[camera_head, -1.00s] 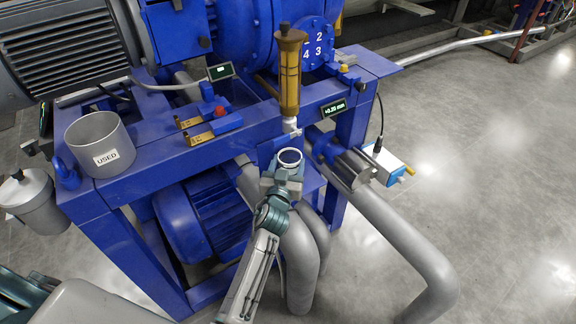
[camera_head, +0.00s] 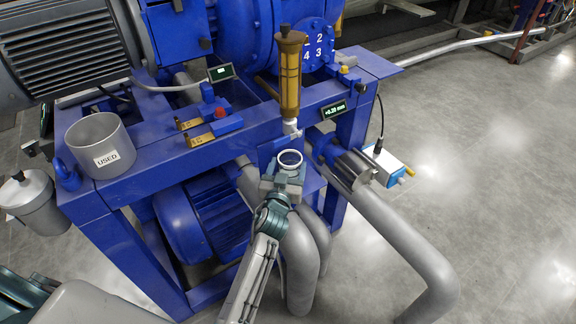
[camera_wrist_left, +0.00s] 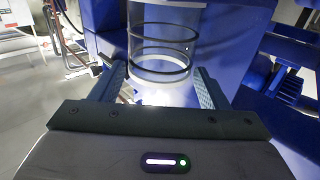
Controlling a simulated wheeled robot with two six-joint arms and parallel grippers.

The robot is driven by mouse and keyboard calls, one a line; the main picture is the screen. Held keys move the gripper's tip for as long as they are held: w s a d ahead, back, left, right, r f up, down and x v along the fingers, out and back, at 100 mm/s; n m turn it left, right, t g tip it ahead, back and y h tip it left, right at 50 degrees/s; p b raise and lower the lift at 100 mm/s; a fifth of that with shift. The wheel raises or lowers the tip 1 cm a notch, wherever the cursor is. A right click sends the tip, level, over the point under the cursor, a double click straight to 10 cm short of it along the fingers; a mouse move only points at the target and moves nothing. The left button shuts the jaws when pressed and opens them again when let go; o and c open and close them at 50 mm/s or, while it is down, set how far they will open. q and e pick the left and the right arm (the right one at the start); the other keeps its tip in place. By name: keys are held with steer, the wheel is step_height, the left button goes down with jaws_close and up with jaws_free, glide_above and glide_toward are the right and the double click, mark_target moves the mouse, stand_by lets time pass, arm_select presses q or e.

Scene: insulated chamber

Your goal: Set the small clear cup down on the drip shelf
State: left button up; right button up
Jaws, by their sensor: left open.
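The small clear cup (camera_wrist_left: 165,42) is upright between the fingers in the left wrist view, with dark rings around its wall. In the head view its pale round rim (camera_head: 290,157) shows below the tap of the amber sight glass. My left gripper (camera_wrist_left: 160,78) is open, with one finger on each side of the cup's lower part. In the head view the left gripper (camera_head: 286,171) is just in front of the cup. A blue plate, seemingly the drip shelf (camera_head: 314,182), shows beside the cup; the contact under the cup is hidden. My right gripper is not in view.
The amber sight glass (camera_head: 290,75) and its white tap (camera_head: 291,127) stand close above and behind the cup. A grey bin marked USED (camera_head: 100,145) stands left on the blue frame.

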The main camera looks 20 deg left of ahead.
arm_select(q)
steer(key=s+d, duration=0.1)
steer(key=s, duration=1)
steer(key=shift+d+p, duration=0.2)
steer(key=shift+p, duration=0.2)
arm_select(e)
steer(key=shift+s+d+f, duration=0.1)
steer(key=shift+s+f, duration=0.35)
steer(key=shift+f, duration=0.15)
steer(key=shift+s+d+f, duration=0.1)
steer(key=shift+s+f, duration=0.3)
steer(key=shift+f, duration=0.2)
arm_select(q)
steer(key=shift+f, duration=0.1)
